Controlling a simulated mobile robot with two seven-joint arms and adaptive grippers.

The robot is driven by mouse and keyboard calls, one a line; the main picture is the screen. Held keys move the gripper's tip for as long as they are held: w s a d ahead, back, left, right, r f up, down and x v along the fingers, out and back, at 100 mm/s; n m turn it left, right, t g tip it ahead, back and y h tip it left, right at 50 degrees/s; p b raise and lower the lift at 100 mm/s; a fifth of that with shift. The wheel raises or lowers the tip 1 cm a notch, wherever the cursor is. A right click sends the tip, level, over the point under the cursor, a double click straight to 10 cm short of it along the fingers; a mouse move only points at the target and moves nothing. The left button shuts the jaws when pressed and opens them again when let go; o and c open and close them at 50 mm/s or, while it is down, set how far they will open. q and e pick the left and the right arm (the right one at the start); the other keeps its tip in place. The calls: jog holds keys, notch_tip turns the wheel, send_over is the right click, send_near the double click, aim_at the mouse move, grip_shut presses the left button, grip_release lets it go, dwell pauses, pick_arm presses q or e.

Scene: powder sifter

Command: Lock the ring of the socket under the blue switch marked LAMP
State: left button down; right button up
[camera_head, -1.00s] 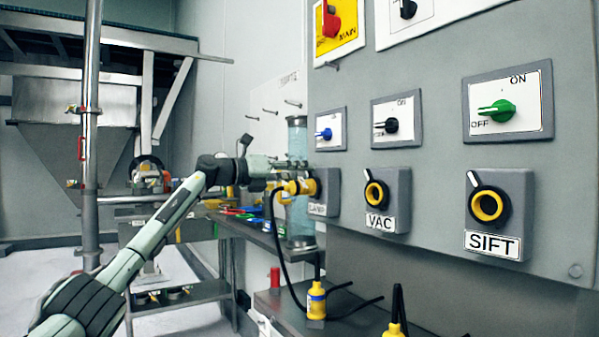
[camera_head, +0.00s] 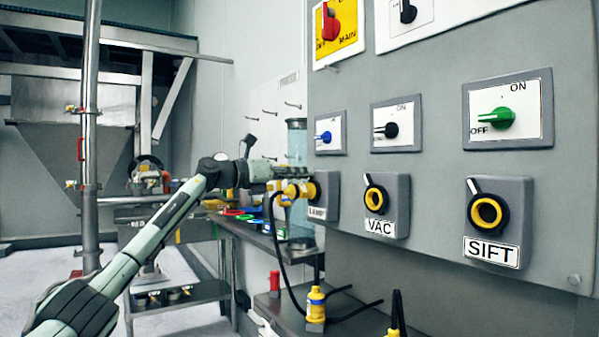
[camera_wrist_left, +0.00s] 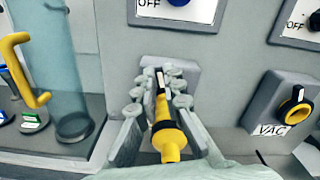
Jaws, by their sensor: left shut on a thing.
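The blue LAMP switch (camera_head: 325,137) is on the grey panel, above the LAMP socket (camera_head: 327,195). A yellow plug (camera_head: 297,190) with a black cable sits in that socket; it also shows in the wrist view (camera_wrist_left: 168,142). The socket's black ring has a lever with a white mark (camera_wrist_left: 160,80), pointing up in the wrist view. My left gripper (camera_head: 280,172) is at the socket, just above the plug. Its fingers (camera_wrist_left: 158,88) are shut on the ring's lever, one on each side. The fingers hide part of the ring. My right gripper is not in view.
The VAC socket (camera_head: 388,205) and SIFT socket (camera_head: 498,220) are to the right, both empty. Two more yellow plugs (camera_head: 316,304) stand on the shelf below. A clear tube (camera_head: 297,140) stands close behind my left gripper. A bench (camera_head: 265,243) holds coloured items.

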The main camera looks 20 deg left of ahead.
aim_at(322, 175)
pick_arm(q)
jog(key=m, duration=0.1)
jog(key=d+m, duration=0.1)
jog(key=m, duration=0.1)
jog(key=shift+s+r+p, duration=0.15)
jog(key=shift+s+p, duration=0.2)
jog(key=shift+s, duration=0.05)
jog(key=m, duration=0.2)
jog(key=shift+s+d+m, duration=0.3)
jog(key=shift+d, duration=0.1)
jog(key=m, duration=0.2)
jog(key=shift+s+d+f+m, duration=0.25)
jog(key=shift+s+d+m, duration=0.05)
jog(key=shift+d+m, duration=0.1)
jog(key=shift+s+d+f+m+b, duration=0.15)
jog(key=shift+m+b, duration=0.15)
jog(key=shift+m, duration=0.3)
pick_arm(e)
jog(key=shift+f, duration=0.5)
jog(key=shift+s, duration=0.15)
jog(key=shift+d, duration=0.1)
pick_arm(q)
jog(key=c, duration=1.6)
grip_release()
jog(key=shift+c, duration=0.2)
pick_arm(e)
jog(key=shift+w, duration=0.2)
